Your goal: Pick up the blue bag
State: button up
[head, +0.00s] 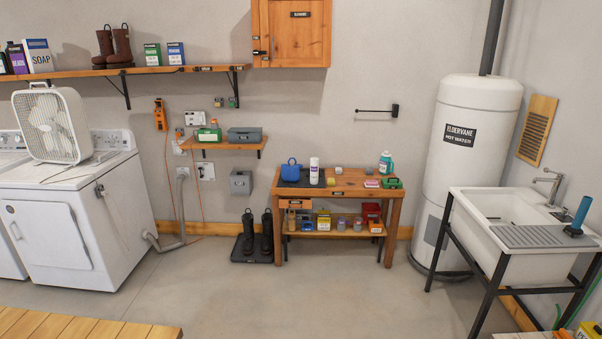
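A small blue bag (291,172) with a looped handle on top stands upright on the left part of the wooden workbench (345,190), against the wall side. It rests on or by a dark mat (301,183). My gripper is not in view.
More small items, including a teal-capped bottle (385,162) and a green-handled box (391,182), stand on the bench's right side. Dark boots (267,232) sit on the floor left of the bench. A wooden surface (85,325) fills the lower left. The floor (290,295) before the bench is clear.

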aim_at(288, 173)
jog(key=i, duration=2.1)
jog(key=i+l+u, duration=0.15)
jog(key=i+u, duration=0.3)
jog(key=i, duration=0.15)
jog(key=i+l+u, duration=0.45)
jog(key=i, duration=0.15)
jog(key=i+l+u, duration=0.85)
jog(key=l, duration=0.25)
jog(key=i+l+u, duration=0.45)
jog(key=l, duration=0.35)
jog(key=k, duration=0.1)
